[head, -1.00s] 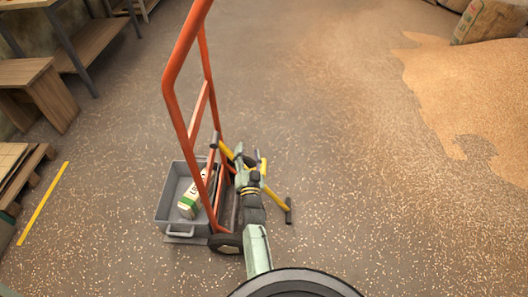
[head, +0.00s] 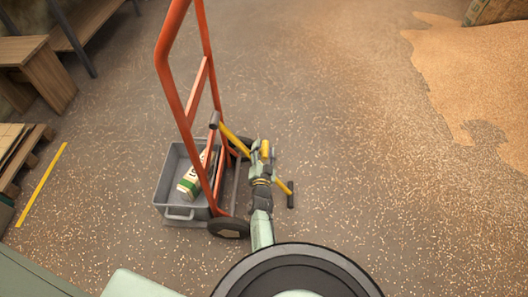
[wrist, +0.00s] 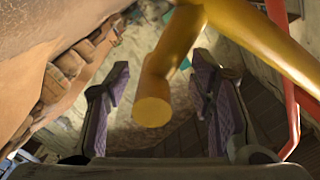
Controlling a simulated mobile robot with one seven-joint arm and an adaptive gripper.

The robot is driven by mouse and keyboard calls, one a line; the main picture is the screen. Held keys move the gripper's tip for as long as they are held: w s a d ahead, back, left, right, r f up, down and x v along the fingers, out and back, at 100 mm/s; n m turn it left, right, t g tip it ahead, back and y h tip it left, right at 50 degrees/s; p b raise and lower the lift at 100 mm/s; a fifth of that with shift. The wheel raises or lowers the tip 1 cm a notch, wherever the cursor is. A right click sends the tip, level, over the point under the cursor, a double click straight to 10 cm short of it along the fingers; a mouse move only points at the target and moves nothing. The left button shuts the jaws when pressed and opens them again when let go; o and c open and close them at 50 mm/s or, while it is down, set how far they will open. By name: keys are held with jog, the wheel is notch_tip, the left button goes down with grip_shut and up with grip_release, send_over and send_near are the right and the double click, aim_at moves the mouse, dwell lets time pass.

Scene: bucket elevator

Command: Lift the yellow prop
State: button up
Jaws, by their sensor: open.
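The yellow prop (head: 236,137) is a slanted bar with dark ends, standing against the orange hand truck (head: 190,105). Its upper end is by the truck's frame and its lower end (head: 291,198) is to the right on the floor. My gripper (head: 263,150) is at the middle of the bar and hides part of it. In the wrist view, a short yellow stub (wrist: 155,95) branches from the prop and shows between the two open fingers of my gripper (wrist: 160,105). I cannot tell whether a finger touches it.
A grey bin (head: 176,171) with a white and green carton (head: 188,186) sits on the truck's base. A wooden bench (head: 40,65) and pallet (head: 22,150) are at the left.

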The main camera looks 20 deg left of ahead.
jog(key=shift+w+a, duration=0.1)
jog(key=shift+w, duration=0.25)
jog(key=shift+c, duration=0.4)
grip_shut()
dwell(0.4)
